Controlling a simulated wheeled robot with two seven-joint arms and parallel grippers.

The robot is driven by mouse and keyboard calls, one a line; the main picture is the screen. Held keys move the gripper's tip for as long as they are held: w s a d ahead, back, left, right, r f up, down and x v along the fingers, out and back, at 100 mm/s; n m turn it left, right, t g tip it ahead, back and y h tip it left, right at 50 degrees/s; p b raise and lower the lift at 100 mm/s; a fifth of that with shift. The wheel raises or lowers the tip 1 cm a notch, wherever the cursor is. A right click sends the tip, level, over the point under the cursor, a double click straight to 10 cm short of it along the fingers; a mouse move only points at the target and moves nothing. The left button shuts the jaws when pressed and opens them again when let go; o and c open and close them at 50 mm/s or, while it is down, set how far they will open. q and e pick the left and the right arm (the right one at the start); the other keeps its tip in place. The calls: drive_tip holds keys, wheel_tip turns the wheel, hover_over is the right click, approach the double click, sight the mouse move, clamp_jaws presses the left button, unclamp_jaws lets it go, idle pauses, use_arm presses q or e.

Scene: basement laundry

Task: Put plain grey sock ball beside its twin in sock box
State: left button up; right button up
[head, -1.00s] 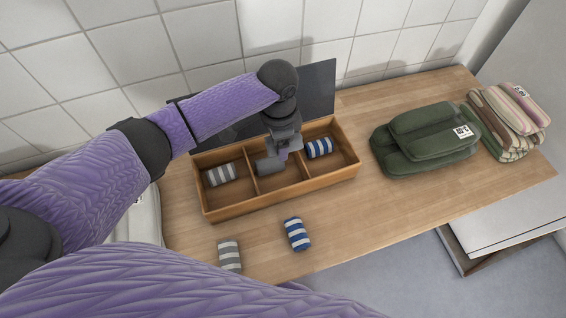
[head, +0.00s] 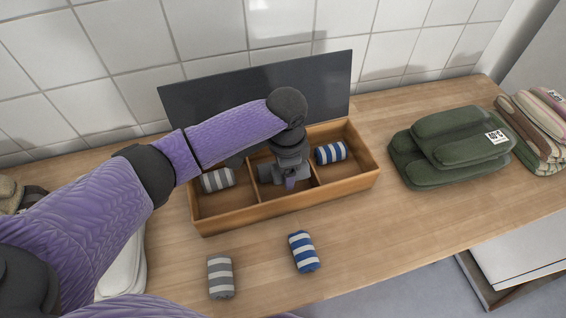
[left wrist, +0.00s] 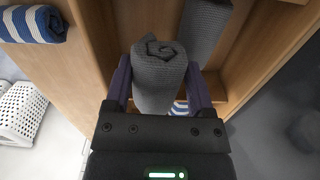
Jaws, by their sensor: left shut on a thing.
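The wooden sock box (head: 290,208) has three compartments. My left gripper (head: 290,181) reaches down into the middle one. In the left wrist view my left gripper (left wrist: 160,88) is shut on a plain grey sock ball (left wrist: 158,80), held between its two purple fingers. A second plain grey sock ball, the twin (left wrist: 207,28), lies just beyond it; a gap or contact between them is hard to judge. In the head view the gripper hides most of the middle compartment. My right gripper is not in view.
A grey striped sock ball (head: 218,180) is in the left compartment, a blue striped one (head: 331,152) in the right. Another grey striped (head: 221,277) and blue striped ball (head: 304,252) lie in front. The dark lid (head: 250,95) stands behind. Green folded cloths (head: 450,150) are at right.

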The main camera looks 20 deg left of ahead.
use_arm(q)
drive_tip(key=shift+f, duration=0.2)
drive_tip(key=shift+w+a, duration=0.1)
drive_tip(key=shift+a, duration=0.05)
drive_tip(key=o, duration=1.2)
drive_tip(key=shift+r, duration=0.15)
drive_tip(key=shift+r+p, duration=0.1)
drive_tip(key=shift+p, duration=0.2)
wheel_tip(320, 180, up, 9)
drive_tip(key=p, duration=0.4)
wheel_tip(320, 180, up, 4)
drive_tip(key=shift+r+p, duration=0.1)
drive_tip(key=shift+p, duration=0.65)
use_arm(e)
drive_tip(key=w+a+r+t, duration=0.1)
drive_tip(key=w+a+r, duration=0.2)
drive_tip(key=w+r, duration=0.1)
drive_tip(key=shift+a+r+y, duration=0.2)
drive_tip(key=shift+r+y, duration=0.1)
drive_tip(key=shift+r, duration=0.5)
